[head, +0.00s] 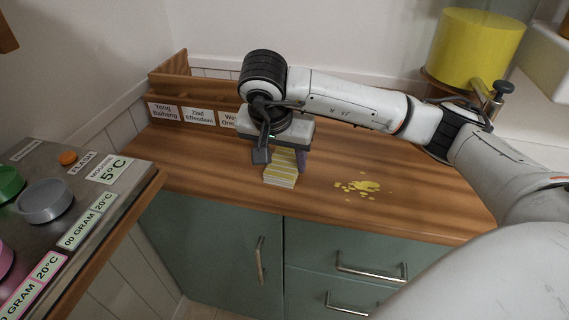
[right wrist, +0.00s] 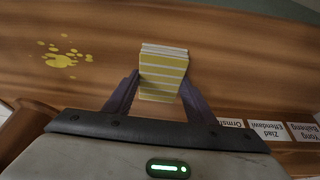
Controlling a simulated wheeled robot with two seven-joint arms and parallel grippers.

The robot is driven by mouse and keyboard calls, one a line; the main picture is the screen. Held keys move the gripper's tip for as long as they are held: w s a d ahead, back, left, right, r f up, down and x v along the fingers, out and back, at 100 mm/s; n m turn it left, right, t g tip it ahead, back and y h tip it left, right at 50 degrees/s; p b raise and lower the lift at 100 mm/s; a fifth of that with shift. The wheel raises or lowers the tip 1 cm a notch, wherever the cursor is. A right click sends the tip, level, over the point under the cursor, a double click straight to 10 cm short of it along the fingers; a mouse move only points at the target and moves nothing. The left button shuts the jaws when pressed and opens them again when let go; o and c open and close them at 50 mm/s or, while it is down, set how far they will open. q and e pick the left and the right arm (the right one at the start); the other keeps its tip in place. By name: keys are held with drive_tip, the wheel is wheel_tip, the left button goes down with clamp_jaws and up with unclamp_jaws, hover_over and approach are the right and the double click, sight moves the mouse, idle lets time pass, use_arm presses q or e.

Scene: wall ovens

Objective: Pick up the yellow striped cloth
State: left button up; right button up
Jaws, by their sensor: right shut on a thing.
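The yellow and white striped cloth (head: 281,168) is a small folded block on the wooden counter in the head view. It also shows in the right wrist view (right wrist: 163,72), between the two dark fingers. My right gripper (head: 280,158) points down over the cloth and is shut on it, with a finger on each side. In the right wrist view the gripper (right wrist: 160,92) grips the cloth's near part. I cannot tell whether the cloth touches the counter. My left gripper is not in view.
A yellow spill (head: 358,187) lies on the counter (head: 420,205) right of the cloth. A wooden rack with name labels (head: 198,117) stands at the back left. A yellow cylinder (head: 475,48) is at the back right. A panel with knobs (head: 50,210) is at the left.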

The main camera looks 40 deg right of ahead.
sight(283, 163)
drive_tip(key=shift+r, duration=0.1)
drive_tip(key=shift+r+p, duration=0.25)
drive_tip(key=shift+p, duration=0.15)
wheel_tip(283, 163, up, 10)
drive_tip(key=p, duration=0.1)
